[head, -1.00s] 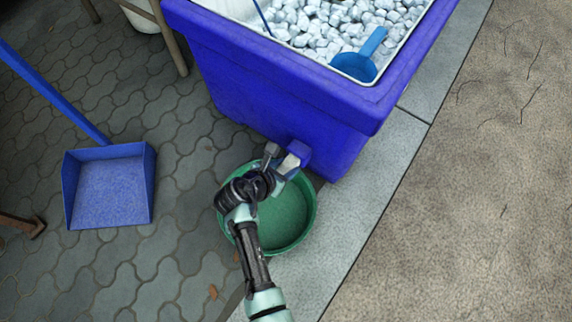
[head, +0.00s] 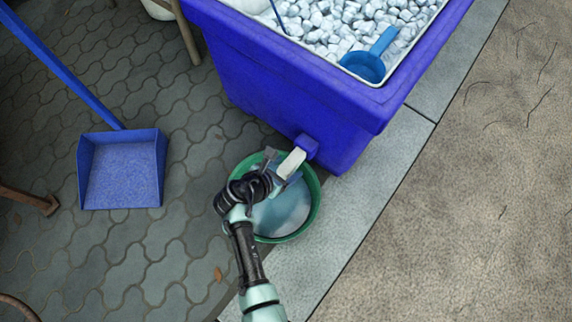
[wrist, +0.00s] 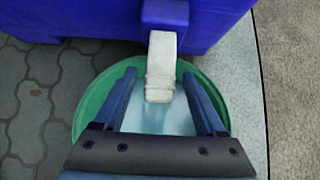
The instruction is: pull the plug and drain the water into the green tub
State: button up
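The blue tank (head: 275,85) has a blue outlet (head: 306,146) low on its wall. A pale, blocky piece (wrist: 161,66), seemingly the plug, sticks out of the outlet; it also shows in the head view (head: 291,163). The round green tub (head: 314,205) stands on the ground below, with pale bluish water (head: 285,209) inside. My gripper (wrist: 160,84) is open over the tub. Its two blue fingers stand on either side of the pale piece, with gaps visible on both sides. Any water stream is hard to make out.
White stones (head: 345,22) fill the tank top, with a blue scoop (head: 367,62) lying on them. A blue dustpan (head: 122,170) lies on the paving at left. A kerb strip (head: 375,165) runs right of the tub, beside bare brown ground (head: 480,200).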

jog(key=shift+r, duration=0.1)
jog(key=shift+a+r+p, duration=0.1)
jog(key=shift+r+p, duration=0.1)
jog(key=shift+p, duration=0.1)
jog(key=p+v, duration=0.9)
jog(key=v, duration=0.3)
jog(key=shift+s, duration=0.25)
jog(key=shift+a, duration=0.1)
jog(key=shift+w+r, duration=0.1)
